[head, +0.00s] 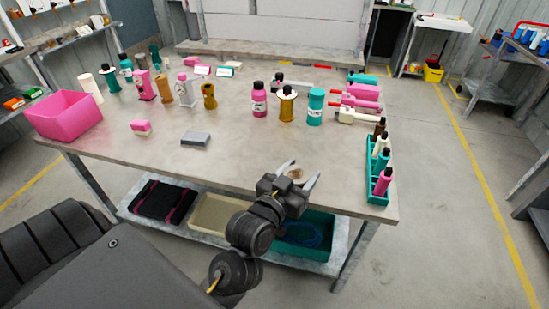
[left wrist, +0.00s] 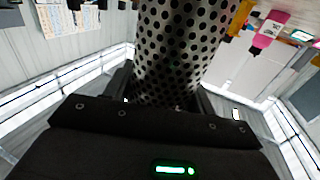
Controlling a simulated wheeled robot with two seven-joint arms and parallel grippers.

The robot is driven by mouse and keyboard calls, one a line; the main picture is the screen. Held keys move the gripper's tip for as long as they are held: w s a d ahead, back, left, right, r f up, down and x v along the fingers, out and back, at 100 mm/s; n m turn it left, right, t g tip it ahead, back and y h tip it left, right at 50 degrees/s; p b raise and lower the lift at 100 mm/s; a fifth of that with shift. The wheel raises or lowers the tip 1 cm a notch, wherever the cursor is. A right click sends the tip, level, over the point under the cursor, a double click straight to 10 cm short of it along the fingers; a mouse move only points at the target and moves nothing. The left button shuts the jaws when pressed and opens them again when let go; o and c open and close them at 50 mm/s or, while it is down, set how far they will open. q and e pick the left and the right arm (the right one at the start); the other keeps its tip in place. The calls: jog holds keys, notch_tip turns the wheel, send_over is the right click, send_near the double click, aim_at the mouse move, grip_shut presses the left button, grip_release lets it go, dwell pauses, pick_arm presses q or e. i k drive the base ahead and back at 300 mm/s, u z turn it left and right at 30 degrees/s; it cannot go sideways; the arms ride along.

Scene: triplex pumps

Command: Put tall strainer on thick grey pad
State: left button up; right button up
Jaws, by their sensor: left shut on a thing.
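The tall strainer (left wrist: 180,45) is a perforated metal cylinder that fills the upper middle of the left wrist view. My left gripper (head: 304,169) is shut on it. In the head view only a small brownish round part of the strainer (head: 296,174) shows between the fingers, over the front edge of the table; the rest is hidden by the gripper. The thick grey pad (head: 196,139) lies flat on the table, to the left of and farther back than my left gripper. Its top is bare. My right gripper is not in view.
On the table (head: 235,160), a pink-and-white block (head: 141,128) lies left of the pad and a pink bin (head: 63,115) stands at far left. Several bottles, including a teal one (head: 315,108), stand behind. A teal tray (head: 373,190) holds bottles at right. The tabletop around the pad is clear.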

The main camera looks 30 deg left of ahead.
aim_at(194, 136)
jog(key=u, duration=1.05)
jog(key=i, duration=0.4)
jog(key=z, duration=0.45)
